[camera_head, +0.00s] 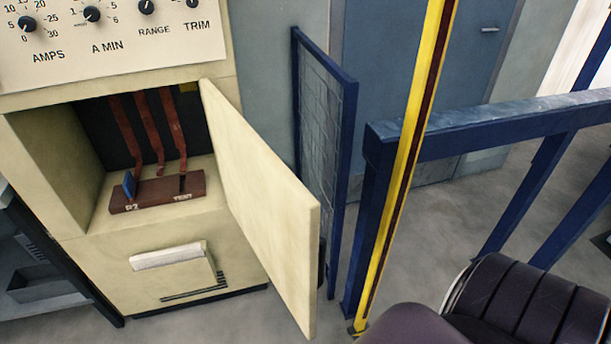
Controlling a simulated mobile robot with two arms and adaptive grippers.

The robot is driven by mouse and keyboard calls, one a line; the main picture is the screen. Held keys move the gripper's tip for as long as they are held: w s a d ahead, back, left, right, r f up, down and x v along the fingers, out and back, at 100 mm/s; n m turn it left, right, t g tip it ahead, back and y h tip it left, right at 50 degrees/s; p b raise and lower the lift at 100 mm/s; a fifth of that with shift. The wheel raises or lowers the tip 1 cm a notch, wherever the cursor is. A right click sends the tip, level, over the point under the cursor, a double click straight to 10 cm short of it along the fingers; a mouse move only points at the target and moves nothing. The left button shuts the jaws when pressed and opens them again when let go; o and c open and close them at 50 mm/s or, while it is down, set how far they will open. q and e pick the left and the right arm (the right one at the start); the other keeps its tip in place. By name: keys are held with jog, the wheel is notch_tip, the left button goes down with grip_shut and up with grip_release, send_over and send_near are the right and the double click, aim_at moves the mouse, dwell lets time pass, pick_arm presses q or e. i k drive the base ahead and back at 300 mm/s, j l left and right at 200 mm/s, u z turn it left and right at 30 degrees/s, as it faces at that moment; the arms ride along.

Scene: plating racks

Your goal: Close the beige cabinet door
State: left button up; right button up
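The beige cabinet (88,268) stands at the left of the head view. Its beige door (262,200) is hinged on the right side of the opening and stands wide open, swung out toward me. Inside the opening are red-brown bars (172,125) and a brown base block (158,190) with a small blue part. Neither gripper is in view. A dark rounded link of my own arm shows at the bottom right, apart from the door.
A blue mesh panel (322,130) stands just behind the door. A yellow post (405,150) and a blue rail frame (490,125) stand to the right. Grey floor (240,322) is clear in front of the cabinet.

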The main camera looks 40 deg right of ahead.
aim_at(279, 216)
jog(key=i+l+u, duration=0.1)
jog(key=l, duration=0.75)
jog(key=l+u, duration=0.1)
jog(key=l, duration=0.7)
